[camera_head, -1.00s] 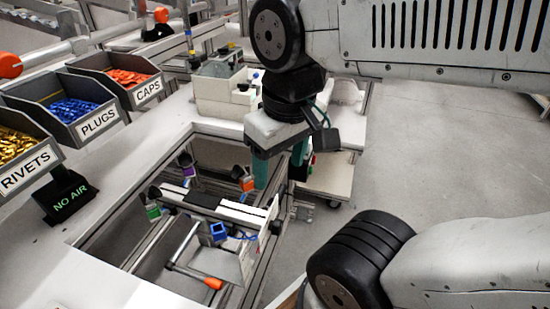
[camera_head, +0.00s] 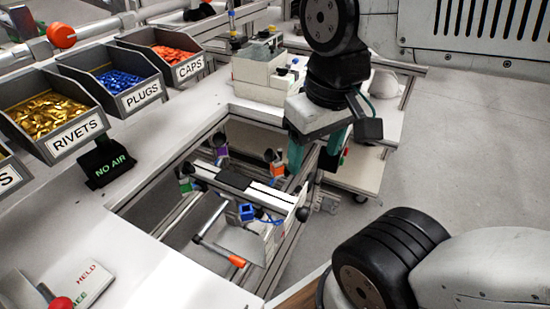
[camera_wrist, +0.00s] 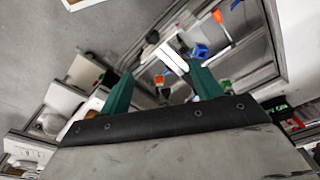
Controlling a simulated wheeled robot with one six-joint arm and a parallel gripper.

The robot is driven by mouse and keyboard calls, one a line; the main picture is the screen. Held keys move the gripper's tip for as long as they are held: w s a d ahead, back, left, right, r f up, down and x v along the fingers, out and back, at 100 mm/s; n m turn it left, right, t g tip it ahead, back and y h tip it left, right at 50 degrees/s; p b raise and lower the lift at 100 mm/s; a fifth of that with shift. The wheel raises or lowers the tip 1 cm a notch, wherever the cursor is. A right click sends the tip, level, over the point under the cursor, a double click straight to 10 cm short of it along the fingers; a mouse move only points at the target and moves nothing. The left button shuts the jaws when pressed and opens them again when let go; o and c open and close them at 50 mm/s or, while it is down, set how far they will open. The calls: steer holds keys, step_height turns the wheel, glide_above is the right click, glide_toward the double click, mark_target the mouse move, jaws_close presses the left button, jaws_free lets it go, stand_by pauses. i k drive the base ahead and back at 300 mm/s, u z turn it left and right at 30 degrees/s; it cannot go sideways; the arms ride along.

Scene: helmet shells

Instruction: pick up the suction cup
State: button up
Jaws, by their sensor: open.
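My gripper (camera_head: 315,158) is open and empty, its two green fingers pointing down beside the right end of a frame fixture. It also shows in the wrist view (camera_wrist: 160,72), with the fixture beyond the fingers. Small dark rounded pieces with coloured blocks sit on the fixture: one by a green block (camera_head: 186,184), one by a purple block (camera_head: 222,152), one by an orange block (camera_head: 278,169). A blue block (camera_head: 246,212) is on the front side; it also shows in the wrist view (camera_wrist: 201,50). I cannot tell which piece is the suction cup.
Bins of rivets (camera_head: 45,115), plugs (camera_head: 120,78) and caps (camera_head: 172,52) line the left. A "NO AIR" sign (camera_head: 108,163) stands below them. A white box (camera_head: 262,82) stands behind the fixture. An orange-tipped lever (camera_head: 220,247) sticks out in front. Open floor lies right.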

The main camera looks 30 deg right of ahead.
mark_target(269, 156)
steer(key=u, duration=0.95)
steer(key=k, duration=1.25)
steer(key=z, duration=1.65)
steer(key=i, duration=0.45)
steer(key=u, duration=0.05)
